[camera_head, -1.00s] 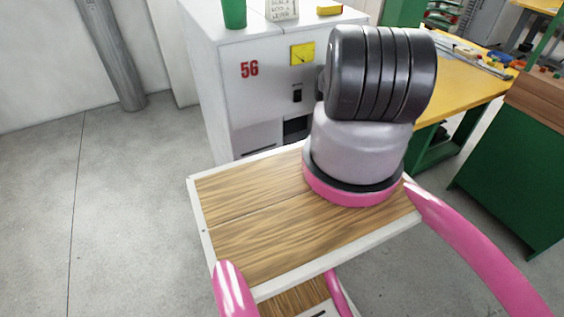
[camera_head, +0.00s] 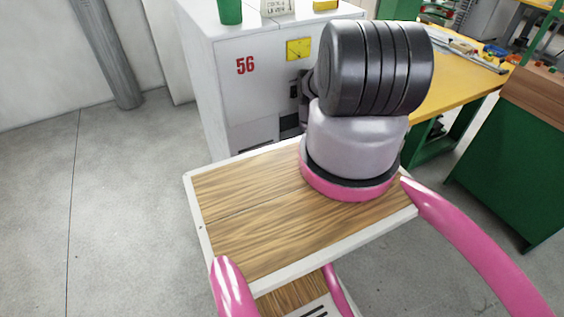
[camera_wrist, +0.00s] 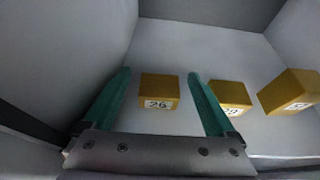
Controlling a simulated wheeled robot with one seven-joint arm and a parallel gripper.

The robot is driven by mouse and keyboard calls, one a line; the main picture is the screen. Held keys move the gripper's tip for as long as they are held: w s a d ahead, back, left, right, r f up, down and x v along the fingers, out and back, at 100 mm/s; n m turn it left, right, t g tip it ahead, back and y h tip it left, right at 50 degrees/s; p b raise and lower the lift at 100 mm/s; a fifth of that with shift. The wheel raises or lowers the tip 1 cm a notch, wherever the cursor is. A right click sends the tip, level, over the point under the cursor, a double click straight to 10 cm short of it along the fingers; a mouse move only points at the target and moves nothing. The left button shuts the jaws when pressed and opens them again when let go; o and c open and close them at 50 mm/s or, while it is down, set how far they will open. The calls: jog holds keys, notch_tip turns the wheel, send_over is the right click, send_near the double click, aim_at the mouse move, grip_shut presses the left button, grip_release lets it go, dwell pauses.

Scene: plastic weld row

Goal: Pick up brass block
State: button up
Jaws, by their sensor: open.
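Three brass-coloured blocks sit in a grey-walled recess in the wrist view. The left block (camera_wrist: 158,91), labelled 26, lies between and ahead of the two teal fingers of my gripper (camera_wrist: 160,75). The fingers are apart, with nothing held. A second block (camera_wrist: 231,94) lies just right of the right finger, its label partly covered. A third block (camera_wrist: 290,91) sits turned at the far right, its number hard to read. In the head view my gripper is hidden behind my arm. A yellow block (camera_head: 325,4) is cut off atop the white cabinet (camera_head: 225,100).
The recess walls (camera_wrist: 80,50) stand close on the left and behind the blocks. On the cabinet top are a green cup (camera_head: 230,11) and a white sign (camera_head: 277,6). A yellow bench (camera_head: 455,85) and green cabinet (camera_head: 515,165) stand at the right. Floor is clear left.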

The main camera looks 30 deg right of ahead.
grip_shut()
jog(key=shift+r, duration=0.15)
